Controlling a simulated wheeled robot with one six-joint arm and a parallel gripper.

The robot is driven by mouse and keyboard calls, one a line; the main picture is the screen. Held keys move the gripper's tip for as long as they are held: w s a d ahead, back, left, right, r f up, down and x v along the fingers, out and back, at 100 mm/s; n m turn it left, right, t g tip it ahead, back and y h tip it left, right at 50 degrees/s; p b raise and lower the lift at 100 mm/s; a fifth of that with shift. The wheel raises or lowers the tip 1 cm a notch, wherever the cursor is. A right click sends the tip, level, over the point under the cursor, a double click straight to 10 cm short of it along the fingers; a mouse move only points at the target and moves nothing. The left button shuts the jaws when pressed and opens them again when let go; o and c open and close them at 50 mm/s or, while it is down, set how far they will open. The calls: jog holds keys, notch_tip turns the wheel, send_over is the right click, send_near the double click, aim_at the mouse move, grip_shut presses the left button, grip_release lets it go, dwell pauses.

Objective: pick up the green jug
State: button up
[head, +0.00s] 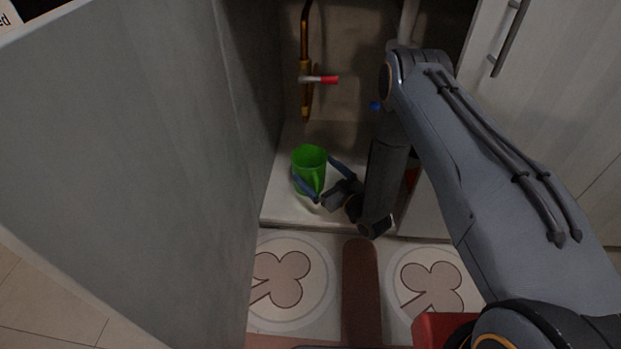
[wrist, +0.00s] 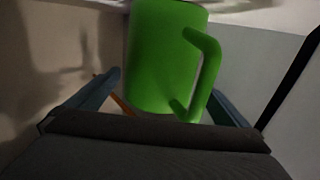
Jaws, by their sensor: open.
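The green jug (head: 309,160) stands on the white floor of an open cabinet in the head view. In the wrist view the jug (wrist: 160,60) fills the middle, with its handle (wrist: 208,70) on the right side. My gripper (head: 318,180) is open around the jug, one blue finger to each side. In the wrist view the fingers of my gripper (wrist: 168,98) flank the lower part of the jug, the left one apart from it and the right one near the handle. I cannot tell whether either finger touches it.
A grey cabinet door or panel (head: 130,150) stands close on the left. A copper pipe (head: 304,40) with a red-ended valve handle (head: 322,79) rises behind the jug. A closed door with a metal handle (head: 510,40) is at right. A patterned mat (head: 330,285) lies in front.

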aim_at(311, 166)
jog(key=b+x, duration=0.1)
jog(key=x, duration=0.2)
jog(key=shift+w+b, duration=0.1)
jog(key=shift+b, duration=0.2)
jog(key=c, duration=1.4)
jog(key=shift+r, duration=0.2)
